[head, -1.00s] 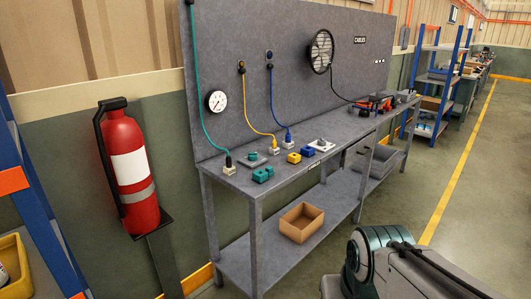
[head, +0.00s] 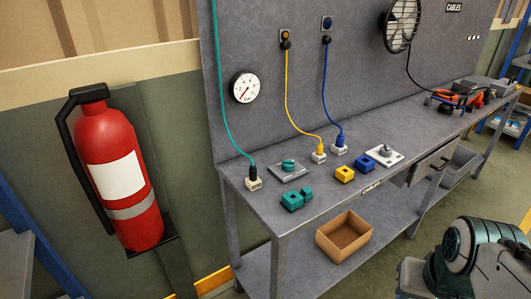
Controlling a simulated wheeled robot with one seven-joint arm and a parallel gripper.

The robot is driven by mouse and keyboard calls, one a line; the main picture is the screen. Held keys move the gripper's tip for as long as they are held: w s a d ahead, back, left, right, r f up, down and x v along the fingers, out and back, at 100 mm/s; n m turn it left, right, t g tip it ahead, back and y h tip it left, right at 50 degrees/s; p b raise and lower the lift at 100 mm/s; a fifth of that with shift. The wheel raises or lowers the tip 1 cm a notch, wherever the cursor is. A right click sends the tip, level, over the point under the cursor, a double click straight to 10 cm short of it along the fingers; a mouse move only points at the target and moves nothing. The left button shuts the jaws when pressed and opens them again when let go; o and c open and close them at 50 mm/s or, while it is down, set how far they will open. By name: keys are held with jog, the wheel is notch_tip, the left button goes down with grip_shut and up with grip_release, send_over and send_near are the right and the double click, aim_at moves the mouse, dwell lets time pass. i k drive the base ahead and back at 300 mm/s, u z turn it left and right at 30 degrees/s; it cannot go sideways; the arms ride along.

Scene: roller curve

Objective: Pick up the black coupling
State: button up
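I cannot make out a separate loose part that is clearly the black coupling. The black pieces I see are cable ends. A black plug (head: 252,171) on the teal cable stands upright in a small white block (head: 254,184) at the near left of the workbench (head: 235,185). Another black plug (head: 285,42) is on the yellow cable's upper end at the back panel, and a third black plug (head: 326,41) is on the blue cable's upper end. Part of my arm shows at the lower right, but my gripper is not in view.
Teal blocks (head: 296,200), a yellow block (head: 345,174), a blue block (head: 365,163) and plates with knobs lie on the bench. A cardboard box (head: 344,239) sits on the lower shelf. A fire extinguisher (head: 115,165) hangs at left. A fan (head: 402,24) is on the panel.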

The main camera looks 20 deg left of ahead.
aim_at(253, 170)
jog(key=u, duration=0.8)
jog(key=i, duration=0.95)
jog(key=u, duration=0.95)
